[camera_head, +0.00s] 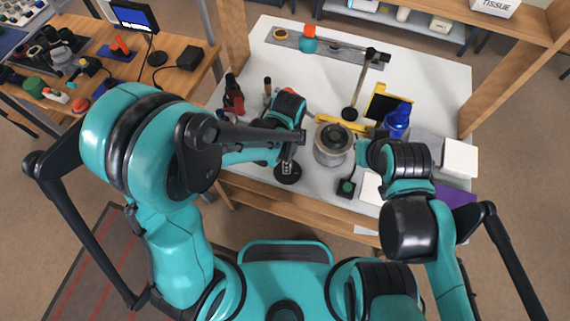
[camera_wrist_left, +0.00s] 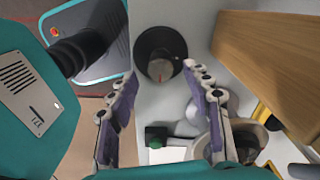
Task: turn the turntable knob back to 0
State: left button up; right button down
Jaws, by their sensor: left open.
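The turntable knob is a dark round dial (camera_wrist_left: 160,62) with a small red mark on its grey cap, seen in the left wrist view. In the head view its black base (camera_head: 288,178) sits near the table's front edge. My left gripper (camera_wrist_left: 163,108) has its two purple-padded fingers wide apart, with the knob beyond the gap and nothing between them. In the head view my left gripper (camera_head: 287,157) is above the knob, partly hidden by my arm. My right gripper (camera_head: 363,153) is beside the silver lens barrel (camera_head: 332,148); its fingers are not clear.
A small black box with a green button (camera_head: 346,187) lies to the right of the knob. Dark bottles (camera_head: 234,95) stand to the left.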

pick_arm(q)
notch_tip(320, 180, down, 4)
jog(key=shift+f+b, duration=0.15)
jog(key=shift+b, duration=0.45)
grip_shut()
